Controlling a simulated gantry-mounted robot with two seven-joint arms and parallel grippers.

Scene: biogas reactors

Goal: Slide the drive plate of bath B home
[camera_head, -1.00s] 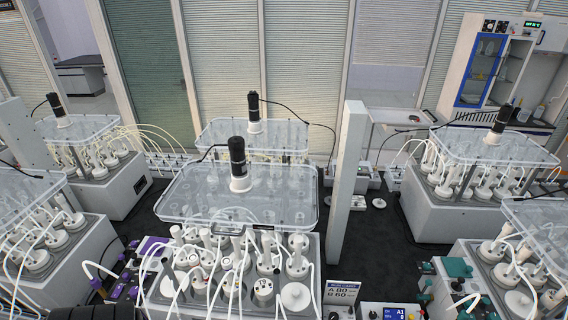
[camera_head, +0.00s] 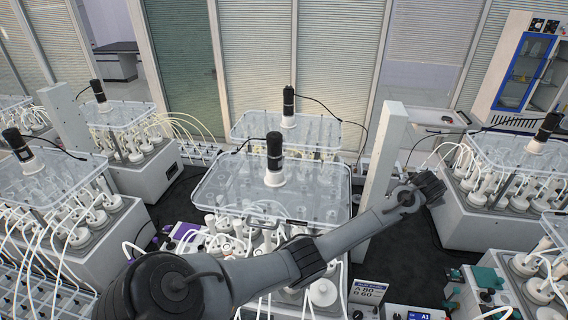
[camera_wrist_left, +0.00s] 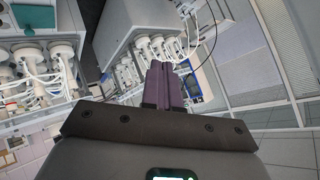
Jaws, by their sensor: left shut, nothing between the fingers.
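Several baths carry clear drive plates, each with an upright black motor. I cannot tell which one is bath B. My left arm reaches across the front of the middle bath. Its gripper (camera_head: 432,187) is right of the white post. In the left wrist view its purple fingers (camera_wrist_left: 162,78) are shut and empty.
A white post (camera_head: 387,140) stands right of the middle baths. A sign (camera_head: 367,291) reads A 80, B 60, beside a box (camera_head: 418,313) with a blue display marked A1. Thin tubes loop around the baths. Dark floor shows between the rows.

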